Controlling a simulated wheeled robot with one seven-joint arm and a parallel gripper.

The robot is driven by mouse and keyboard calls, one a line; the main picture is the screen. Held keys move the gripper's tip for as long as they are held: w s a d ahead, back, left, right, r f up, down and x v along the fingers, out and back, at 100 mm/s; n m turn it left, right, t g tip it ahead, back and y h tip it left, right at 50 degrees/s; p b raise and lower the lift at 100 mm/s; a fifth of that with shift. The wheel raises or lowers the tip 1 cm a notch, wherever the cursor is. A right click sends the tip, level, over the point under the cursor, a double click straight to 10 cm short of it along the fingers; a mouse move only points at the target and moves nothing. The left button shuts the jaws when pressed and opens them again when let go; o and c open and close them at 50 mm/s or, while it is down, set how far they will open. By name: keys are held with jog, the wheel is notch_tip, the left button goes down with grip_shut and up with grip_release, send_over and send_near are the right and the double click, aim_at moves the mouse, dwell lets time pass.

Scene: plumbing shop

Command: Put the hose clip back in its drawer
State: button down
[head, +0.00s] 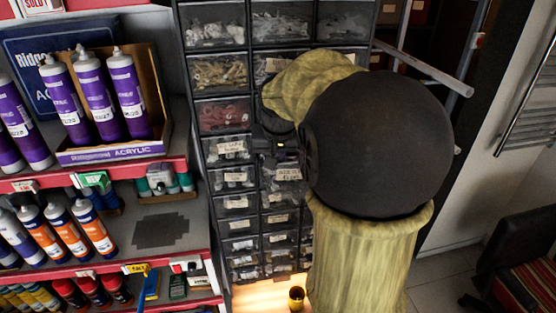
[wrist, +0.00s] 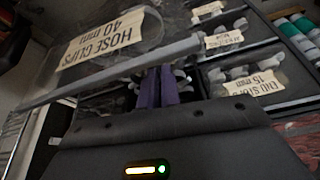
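In the wrist view a drawer (wrist: 62,84) labelled "HOSE CLIPS 40 mm" is large and close at the left, its clear front tilted in the picture. A pale curved shape (wrist: 156,30) shows beside the label; I cannot tell whether it is the hose clip. My gripper (wrist: 158,84) has two purple fingers close together, just beside the drawer's grey edge. Whether something thin is between them is not clear. In the head view my dark gripper body (head: 277,146) is at the middle of the drawer cabinet (head: 183,50), and my arm hides its right side.
Drawers labelled "END STOPS 15 mm" (wrist: 255,85) are beside my gripper. Shelves of purple acrylic tubes (head: 90,95) and orange tubes (head: 62,232) stand left of the cabinet. A yellow cup (head: 296,298) is below it. A metal rail (head: 425,68) and a dark chair (head: 510,255) are right.

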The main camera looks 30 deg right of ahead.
jog(key=shift+s, duration=0.1)
jog(key=shift+f, duration=0.1)
jog(key=c, duration=1.6)
grip_release()
jog(key=shift+r, duration=0.65)
jog(key=b+v, duration=0.2)
jog(key=v, duration=0.9)
jog(key=shift+s+b, duration=0.2)
jog(key=shift+b, duration=0.1)
jog(key=shift+a, duration=0.1)
